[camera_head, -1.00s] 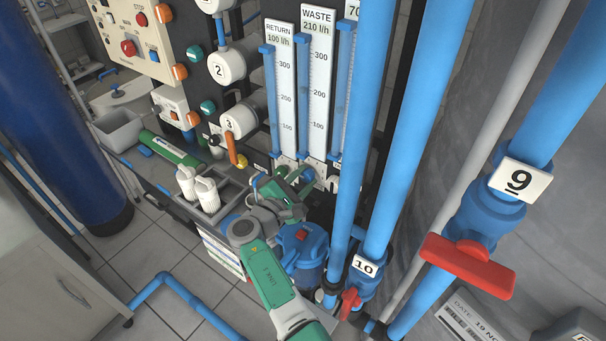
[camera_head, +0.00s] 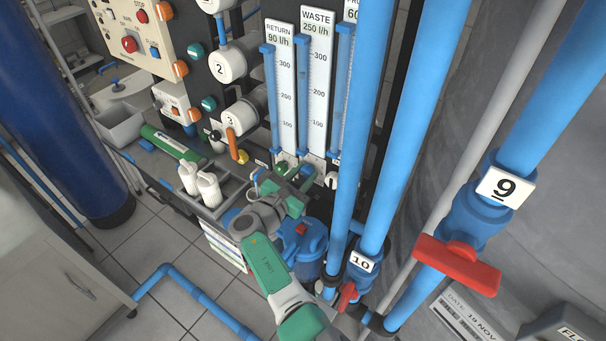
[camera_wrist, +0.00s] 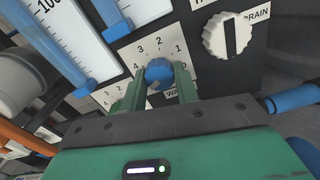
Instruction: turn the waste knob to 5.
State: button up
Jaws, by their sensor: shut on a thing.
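The waste knob (camera_wrist: 159,74) is a small blue knob on a white numbered dial plate (camera_wrist: 150,49), seen in the wrist view. My gripper (camera_wrist: 156,90) has its green fingers on both sides of the knob and is shut on it. Numbers from 0 to 4 show around the knob; the knob's pointer is not clear, and part of the plate is hidden by the fingers. In the head view my gripper (camera_head: 298,180) is at the panel's foot, below the waste gauge (camera_head: 315,80), which reads 250 l/h.
A white knob (camera_wrist: 229,36) marked drain sits right of the dial in the wrist view. In the head view the return gauge (camera_head: 281,90) reads 90 l/h. Blue vertical pipes and the red-handled valve 9 (camera_head: 457,265) stand close on the right.

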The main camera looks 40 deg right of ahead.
dwell(0.3)
jog(key=o, duration=1)
jog(key=shift+c, duration=0.2)
jog(key=shift+a+r+p, duration=0.1)
jog(key=shift+a+p, duration=0.15)
jog(key=shift+p, duration=0.05)
jog(key=p+v, duration=0.3)
jog(key=v, duration=0.4)
jog(key=shift+a, duration=0.15)
